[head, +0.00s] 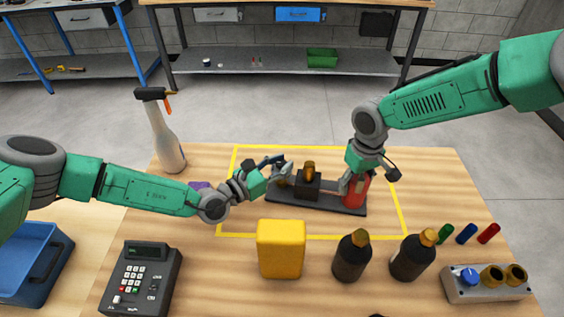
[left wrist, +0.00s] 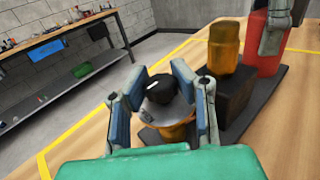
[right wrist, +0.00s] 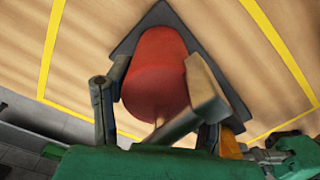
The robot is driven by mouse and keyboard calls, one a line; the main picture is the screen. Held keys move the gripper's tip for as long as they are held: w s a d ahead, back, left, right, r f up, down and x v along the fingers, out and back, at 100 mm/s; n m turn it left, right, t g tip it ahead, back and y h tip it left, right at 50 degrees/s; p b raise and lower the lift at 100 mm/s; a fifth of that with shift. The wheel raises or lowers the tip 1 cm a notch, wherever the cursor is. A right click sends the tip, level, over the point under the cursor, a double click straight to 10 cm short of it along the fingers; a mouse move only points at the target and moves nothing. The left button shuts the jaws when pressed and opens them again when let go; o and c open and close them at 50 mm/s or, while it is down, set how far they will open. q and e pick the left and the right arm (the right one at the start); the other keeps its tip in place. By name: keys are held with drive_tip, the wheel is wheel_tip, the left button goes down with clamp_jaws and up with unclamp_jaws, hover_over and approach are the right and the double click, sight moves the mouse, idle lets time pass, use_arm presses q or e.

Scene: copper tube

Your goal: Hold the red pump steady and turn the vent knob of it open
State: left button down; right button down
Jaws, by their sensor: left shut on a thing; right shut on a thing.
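The red pump (head: 356,195) is an upright red cylinder at the right end of a dark base plate (head: 335,207). My right gripper (head: 354,182) is shut on the red cylinder from above; in the right wrist view its fingers flank the red body (right wrist: 157,75). The vent knob (left wrist: 161,90) is black with a white mark, above a grey disc and a brass-coloured body (left wrist: 178,132) at the base's left end. My left gripper (head: 279,171) is shut on the knob, with a blue-padded finger on each side in the left wrist view. An amber cup on a black block (left wrist: 226,48) stands between.
Yellow tape (head: 236,190) frames the work area. A yellow container (head: 281,248) and two dark bottles (head: 352,256) stand in front. A spray bottle (head: 165,140) stands back left. A knob box (head: 486,284) and a keypad device (head: 142,279) sit at the front.

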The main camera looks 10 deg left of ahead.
use_arm(q)
drive_tip(key=shift+a, duration=0.1)
drive_tip(key=c, duration=1.2)
unclamp_jaws()
drive_tip(key=v, duration=0.7)
drive_tip(key=shift+s+a+f, duration=0.1)
drive_tip(key=shift+a, duration=0.1)
use_arm(e)
drive_tip(key=c, duration=0.6)
unclamp_jaws()
